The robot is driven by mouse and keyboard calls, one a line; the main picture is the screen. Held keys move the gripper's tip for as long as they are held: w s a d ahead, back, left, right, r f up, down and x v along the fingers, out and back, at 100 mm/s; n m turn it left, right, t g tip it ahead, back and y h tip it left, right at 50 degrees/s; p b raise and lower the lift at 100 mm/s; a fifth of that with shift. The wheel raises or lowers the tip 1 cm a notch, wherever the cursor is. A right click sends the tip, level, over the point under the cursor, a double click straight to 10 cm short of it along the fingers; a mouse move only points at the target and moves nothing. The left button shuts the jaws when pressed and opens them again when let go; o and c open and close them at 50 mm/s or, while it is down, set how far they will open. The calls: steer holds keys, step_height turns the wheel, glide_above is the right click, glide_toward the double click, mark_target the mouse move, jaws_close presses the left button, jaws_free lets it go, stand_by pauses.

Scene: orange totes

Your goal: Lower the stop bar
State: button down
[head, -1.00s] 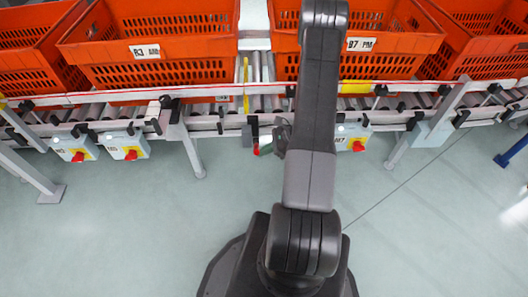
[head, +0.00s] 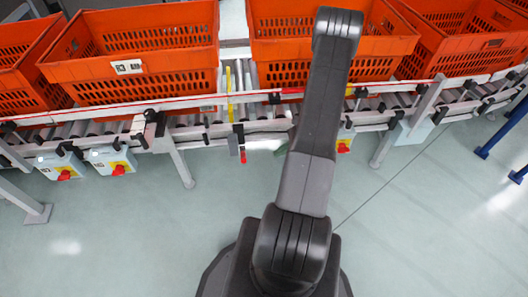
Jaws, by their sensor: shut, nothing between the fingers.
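The stop bar (head: 229,92) is a thin yellow bar standing across the roller conveyor, in the gap between two orange totes. Below it, at the conveyor's front rail, a dark lever with a red tip (head: 242,157) hangs nearly straight down. My gripper (head: 266,143) shows only in part, just right of the lever, with a greenish edge. It is shut and empty, and apart from the lever. My own arm hides the rest of it.
Orange totes (head: 130,93) and (head: 283,74) stand left and right of the bar. Switch boxes with red knobs (head: 112,158) hang under the front rail (head: 85,113). A conveyor leg (head: 181,165) stands to the left. The floor in front is clear.

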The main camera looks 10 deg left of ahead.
steer(key=shift+w+d, duration=0.3)
steer(key=shift+d, duration=0.5)
steer(key=shift+w+d, duration=0.25)
steer(key=shift+d, duration=0.55)
steer(key=shift+a, duration=0.1)
steer(key=s+a+b, duration=0.1)
steer(key=s+a, duration=0.3)
steer(key=a, duration=0.6)
step_height(320, 180, down, 11)
steer(key=s+a+n+t+b, duration=0.1)
steer(key=s+a+b, duration=0.1)
steer(key=a+b, duration=0.1)
steer(key=shift+s+t+y, duration=0.2)
steer(key=shift+t+y, duration=0.1)
steer(key=shift+t, duration=0.1)
steer(key=shift+f, duration=0.1)
steer(key=shift+d, duration=0.1)
